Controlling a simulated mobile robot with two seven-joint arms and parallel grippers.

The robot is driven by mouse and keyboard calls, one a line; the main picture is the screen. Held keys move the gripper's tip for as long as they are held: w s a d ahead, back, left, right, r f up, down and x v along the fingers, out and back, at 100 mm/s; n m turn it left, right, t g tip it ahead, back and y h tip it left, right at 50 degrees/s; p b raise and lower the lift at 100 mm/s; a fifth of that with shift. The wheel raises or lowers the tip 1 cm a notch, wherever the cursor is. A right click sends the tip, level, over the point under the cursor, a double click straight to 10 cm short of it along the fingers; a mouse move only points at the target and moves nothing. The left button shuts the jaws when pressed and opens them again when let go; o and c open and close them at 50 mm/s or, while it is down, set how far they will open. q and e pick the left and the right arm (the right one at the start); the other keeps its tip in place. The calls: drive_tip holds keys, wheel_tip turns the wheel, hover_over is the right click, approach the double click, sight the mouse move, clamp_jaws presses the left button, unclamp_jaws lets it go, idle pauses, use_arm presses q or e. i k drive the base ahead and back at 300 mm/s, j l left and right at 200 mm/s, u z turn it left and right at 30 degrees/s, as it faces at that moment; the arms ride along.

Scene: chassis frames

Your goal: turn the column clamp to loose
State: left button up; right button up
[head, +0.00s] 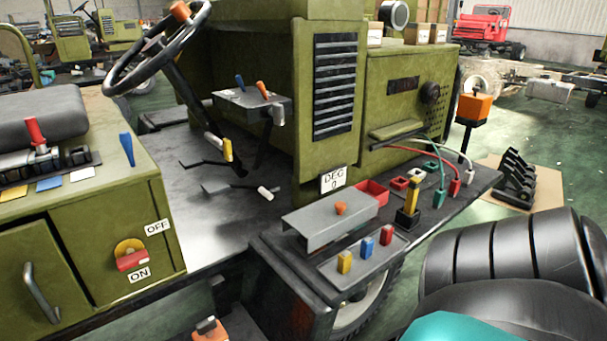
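The steering column (190,96) slants down from the black steering wheel (158,48) to the dark cab floor. An orange knob (181,11) sits on the wheel rim. Neither of my grippers is in view, and nothing is touching the column or lever.
An olive box (85,210) with a red ON/OFF switch (131,256) stands left of the column. A console with blue and orange levers (250,100) is to its right. A grey bent plate (328,222) and colored blocks lie in front. The cab floor has some room around its pedals.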

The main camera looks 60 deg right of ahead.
sight(226, 147)
drive_tip(key=z, duration=1.95)
drive_tip(key=l+u, duration=0.2)
drive_tip(key=u, duration=0.2)
